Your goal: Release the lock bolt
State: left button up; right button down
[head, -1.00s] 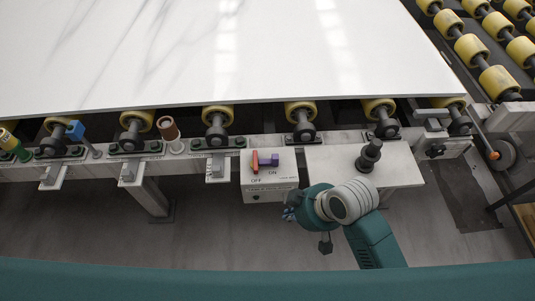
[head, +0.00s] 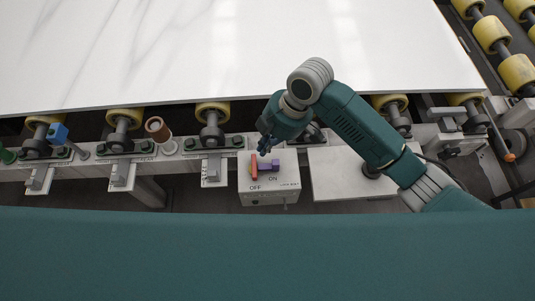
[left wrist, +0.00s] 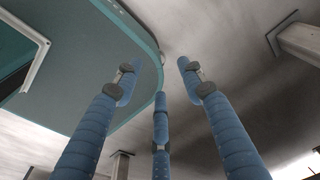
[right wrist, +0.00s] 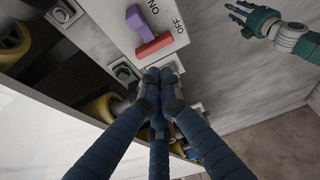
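A white switch box (head: 283,184) stands at the front rail in the head view, marked OFF and ON, with small print that I cannot read surely. On it are a red bar (head: 254,167) above OFF and a purple piece (head: 268,165) reaching right from it. Both also show in the right wrist view, the red bar (right wrist: 153,45) nearest the fingers. My right gripper (head: 264,146) is just behind the box; its fingertips (right wrist: 160,76) are together and empty, apart from the red bar. My left gripper (left wrist: 155,75) has its fingers spread, empty, over the floor; it also shows in the right wrist view (right wrist: 238,14).
A large white slab (head: 200,50) lies on yellow rollers behind the rail. A blue block (head: 57,133) and a brown knob (head: 157,128) stand on the rail to the left. A pale plate (head: 335,180) is right of the box, partly behind my right arm.

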aim_at(278, 163)
pick_arm(q)
jog(key=s, duration=0.5)
pick_arm(e)
jog(key=x, duration=0.5)
jog(key=shift+f+p, duration=0.15)
jog(key=shift+p, duration=0.25)
jog(key=x, duration=0.5)
jog(key=shift+a+f, duration=0.1)
jog(key=d+p, duration=0.2)
jog(key=d, duration=0.1)
jog(key=shift+w+d+r, duration=0.2)
jog(key=shift+d+r, duration=0.05)
jog(key=shift+d, duration=0.4)
jog(key=shift+f, duration=0.1)
jog(key=shift+d, duration=0.1)
jog(key=d, duration=0.1)
jog(key=d+p, duration=0.1)
jog(key=d, duration=0.1)
jog(key=shift+w+d, duration=0.2)
jog(key=shift+d, duration=0.5)
pick_arm(q)
jog(key=w+r, duration=0.4)
